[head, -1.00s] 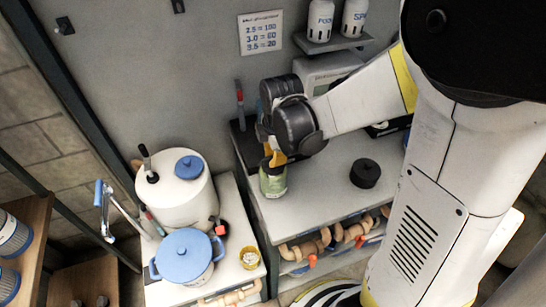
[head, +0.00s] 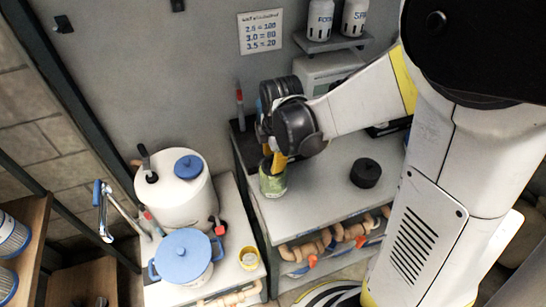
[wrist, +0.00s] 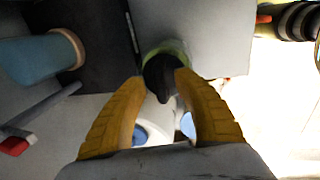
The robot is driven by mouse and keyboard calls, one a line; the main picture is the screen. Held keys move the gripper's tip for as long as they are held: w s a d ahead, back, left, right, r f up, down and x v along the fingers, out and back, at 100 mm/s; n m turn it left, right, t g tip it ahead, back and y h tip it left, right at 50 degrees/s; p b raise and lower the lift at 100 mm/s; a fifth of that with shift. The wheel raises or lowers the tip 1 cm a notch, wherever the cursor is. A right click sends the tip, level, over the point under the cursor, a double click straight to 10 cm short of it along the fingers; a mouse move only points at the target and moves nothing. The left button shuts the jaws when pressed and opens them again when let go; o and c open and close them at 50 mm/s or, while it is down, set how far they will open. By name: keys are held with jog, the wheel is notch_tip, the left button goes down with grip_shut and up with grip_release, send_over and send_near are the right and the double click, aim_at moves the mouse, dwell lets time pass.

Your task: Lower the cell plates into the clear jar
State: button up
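The clear jar (head: 272,185), greenish and see-through, stands upright near the left front of the right-hand bench. Its green rim shows between the fingertips in the wrist view (wrist: 166,47). My gripper (head: 273,160) points down at the jar mouth with its yellow fingers at the rim. In the wrist view, my gripper (wrist: 161,78) has its fingers spread, with a gap around a narrow dark piece (wrist: 163,97). This piece, perhaps the top of the cell plates, stands at the dark jar mouth. The rest of the plates is hidden, and their depth cannot be told.
A black round object (head: 365,173) stands on the bench right of the jar. A pale instrument (head: 325,70) is behind my gripper. Bench around the black object is clear.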

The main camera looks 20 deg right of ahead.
notch_tip(320, 180, up, 12)
jog(key=s, duration=0.2)
jog(key=shift+s+f, duration=0.1)
jog(key=shift+s, duration=0.05)
dwell(0.4)
jog(key=s+f+m+t+b, duration=0.2)
jog(key=s+m, duration=0.3)
jog(key=m, duration=0.4)
jog(key=s+f+m+t+b, duration=0.2)
jog(key=s+m, duration=0.3)
jog(key=m, duration=0.4)
jog(key=shift+s+t+b, duration=0.2)
jog(key=shift+t+b, duration=0.3)
jog(key=shift+b, duration=0.3)
